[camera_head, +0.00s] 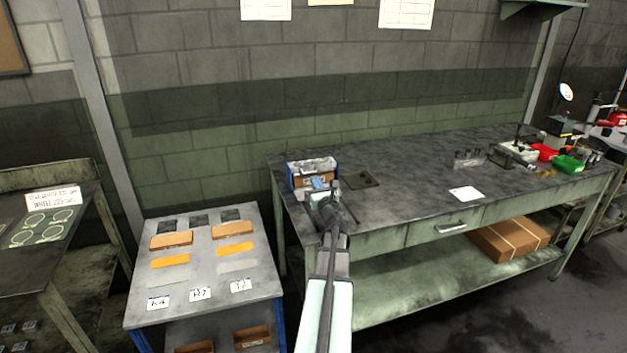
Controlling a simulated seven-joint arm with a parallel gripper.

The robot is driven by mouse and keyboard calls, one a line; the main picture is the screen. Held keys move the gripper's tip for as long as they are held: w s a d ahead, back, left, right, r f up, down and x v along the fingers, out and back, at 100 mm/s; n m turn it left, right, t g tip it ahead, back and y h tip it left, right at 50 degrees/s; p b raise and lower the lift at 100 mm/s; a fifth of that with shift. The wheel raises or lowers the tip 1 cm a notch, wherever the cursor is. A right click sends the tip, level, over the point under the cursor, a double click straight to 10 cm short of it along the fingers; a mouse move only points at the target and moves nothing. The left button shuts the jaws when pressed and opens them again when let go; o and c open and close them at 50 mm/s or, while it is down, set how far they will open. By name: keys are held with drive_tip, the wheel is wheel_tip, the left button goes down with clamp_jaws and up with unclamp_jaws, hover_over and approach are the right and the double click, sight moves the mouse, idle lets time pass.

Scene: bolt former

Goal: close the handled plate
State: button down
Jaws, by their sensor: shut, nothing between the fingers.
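My arm reaches up from the bottom of the head view. My gripper (318,184) is at the left end of the workbench, in front of a blue-edged box (294,179). It is small in the picture, and I see nothing held in it. Whether it touches the box is unclear. A drawer front (425,233) with a pale bar handle (451,227) is in the bench's front edge, well right of my gripper. It looks about flush, but a small gap cannot be ruled out. A dark flat plate (360,179) lies on the bench right of the box; no handle is clear on it.
A low grey stand (205,285) with orange-brown blocks is at the left. A white paper (466,194) lies on the bench; red and green bins (567,164) and tools are at its right end. A cardboard box (510,237) sits on the lower shelf. The bench's middle is mostly clear.

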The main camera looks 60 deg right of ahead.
drive_tip(key=v, duration=1.1)
drive_tip(key=shift+s+a, duration=0.1)
